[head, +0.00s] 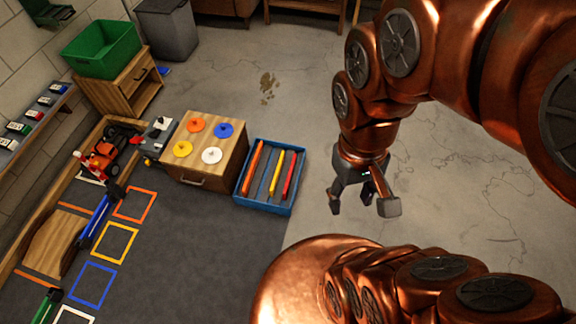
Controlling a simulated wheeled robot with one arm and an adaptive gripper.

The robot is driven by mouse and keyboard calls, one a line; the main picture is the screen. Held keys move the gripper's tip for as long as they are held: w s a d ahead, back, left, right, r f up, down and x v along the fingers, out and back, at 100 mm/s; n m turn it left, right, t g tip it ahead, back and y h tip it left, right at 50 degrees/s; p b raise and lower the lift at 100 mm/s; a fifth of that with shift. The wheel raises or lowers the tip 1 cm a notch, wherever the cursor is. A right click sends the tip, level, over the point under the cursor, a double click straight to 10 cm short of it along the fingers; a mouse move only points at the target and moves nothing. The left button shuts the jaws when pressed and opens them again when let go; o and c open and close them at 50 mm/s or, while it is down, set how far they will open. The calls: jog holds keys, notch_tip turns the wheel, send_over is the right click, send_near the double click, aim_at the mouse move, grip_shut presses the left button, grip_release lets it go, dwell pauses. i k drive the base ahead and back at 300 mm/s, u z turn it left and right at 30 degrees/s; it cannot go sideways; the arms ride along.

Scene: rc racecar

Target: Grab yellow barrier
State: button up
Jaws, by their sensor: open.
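A yellow bar (276,175), which looks like the yellow barrier, lies in a blue tray (267,207) on the floor near the middle of the view. My gripper (362,207) hangs to the right of the tray, above the grey floor. Its fingers are spread and nothing is between them. It is apart from the yellow bar.
A wooden cabinet (213,187) with coloured discs on top stands just left of the tray. Further left are an orange racecar (101,161), a wooden ramp (52,247), a blue barrier (98,217) and coloured floor squares.

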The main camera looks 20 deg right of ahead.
aim_at(276, 175)
jog(key=u, duration=4.3)
jog(key=k, duration=1.75)
jog(key=z, duration=0.7)
